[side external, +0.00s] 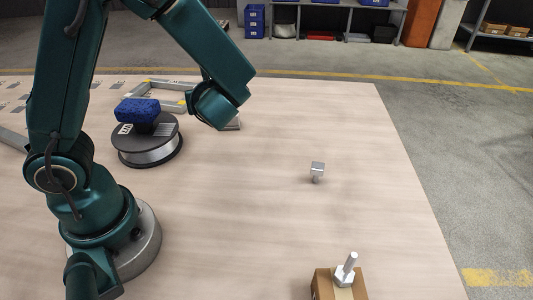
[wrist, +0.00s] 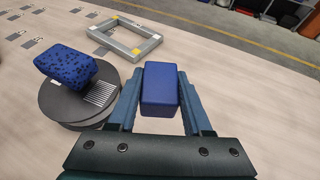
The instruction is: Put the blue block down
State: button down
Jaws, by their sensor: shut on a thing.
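In the wrist view a plain blue block (wrist: 161,88) sits between the two fingers of my gripper (wrist: 162,78), which is shut on it. The block's height above the table is hard to tell. In the side view my arm hides the held block and most of my gripper. A second, speckled dark blue block (side external: 138,109) rests on top of a black and grey spool (side external: 150,152). Both also show left of my gripper in the wrist view, the speckled block (wrist: 66,64) on the spool (wrist: 72,106).
A grey frame with yellow corners (wrist: 122,37) lies beyond my gripper. A small metal part (side external: 317,170) stands mid-table. A cardboard box (side external: 323,284) with a bolt-like metal piece (side external: 346,270) is at the front edge. The table's middle and right are mostly clear.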

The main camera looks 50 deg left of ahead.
jog(key=shift+f, duration=0.6)
jog(key=shift+w+d+f, duration=0.15)
jog(key=shift+d+f, duration=0.05)
send_over(262, 159)
notch_tip(262, 159, down, 7)
jog(key=shift+r, duration=0.1)
jog(key=shift+f, duration=1.95)
jog(key=shift+f, duration=0.1)
jog(key=shift+c, duration=1.6)
grip_release()
